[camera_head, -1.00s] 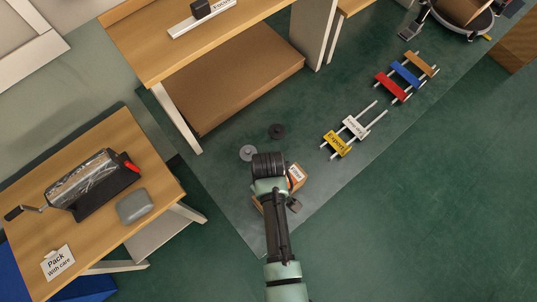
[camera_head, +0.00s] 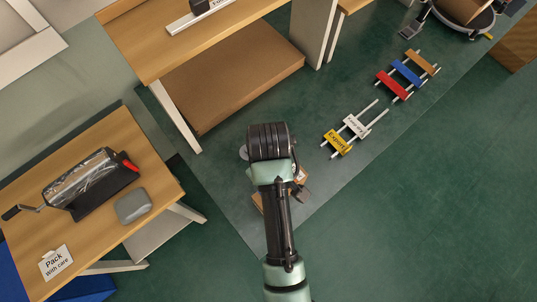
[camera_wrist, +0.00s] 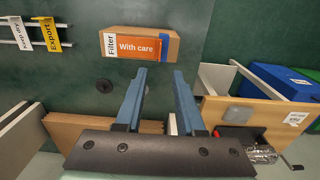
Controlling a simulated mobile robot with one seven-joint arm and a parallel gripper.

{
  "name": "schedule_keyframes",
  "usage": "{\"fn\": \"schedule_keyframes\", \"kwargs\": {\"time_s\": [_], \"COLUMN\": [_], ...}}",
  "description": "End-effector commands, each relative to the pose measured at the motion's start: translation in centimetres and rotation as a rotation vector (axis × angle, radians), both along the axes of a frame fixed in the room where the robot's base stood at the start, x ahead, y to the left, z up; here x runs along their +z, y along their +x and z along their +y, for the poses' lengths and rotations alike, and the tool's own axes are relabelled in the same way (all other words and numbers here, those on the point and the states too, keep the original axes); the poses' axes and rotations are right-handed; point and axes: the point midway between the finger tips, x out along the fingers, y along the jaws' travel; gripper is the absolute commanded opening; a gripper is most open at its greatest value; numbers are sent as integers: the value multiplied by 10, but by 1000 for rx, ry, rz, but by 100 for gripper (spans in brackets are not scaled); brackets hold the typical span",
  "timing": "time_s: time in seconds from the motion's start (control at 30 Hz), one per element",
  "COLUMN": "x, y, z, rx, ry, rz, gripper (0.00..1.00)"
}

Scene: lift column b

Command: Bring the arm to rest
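My arm (camera_head: 278,205) reaches up the middle of the head view, its bent dark joint toward the top. My gripper (camera_wrist: 158,74) shows in the wrist view as two blue fingers, apart with nothing between them. Beyond the fingertips a cardboard box (camera_wrist: 174,49) with an orange "Filter / With care" label lies on the green floor, apart from the gripper. In the head view my arm covers most of that box, and the gripper's fingers cannot be made out clearly.
A wooden table (camera_head: 121,136) with a film roll dispenser (camera_head: 92,184) and grey case (camera_head: 133,206) stands left. A shelf bench (camera_head: 180,50) is at the top. Floor racks with yellow (camera_head: 337,143), white, red and blue plates lie right. The lower right floor is clear.

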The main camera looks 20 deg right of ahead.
Motion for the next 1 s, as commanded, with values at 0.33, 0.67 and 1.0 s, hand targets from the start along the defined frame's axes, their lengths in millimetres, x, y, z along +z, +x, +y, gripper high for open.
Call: {"fn": "schedule_keyframes", "kwargs": {"time_s": [0.33,0.67,1.0], "x": [18,17,46], "y": [0,0,51], "z": [0,0,0], "rx": [0,1,-25], "ry": [0,0,-30], "rz": [1,0,-200], "gripper": [38,38,38]}}
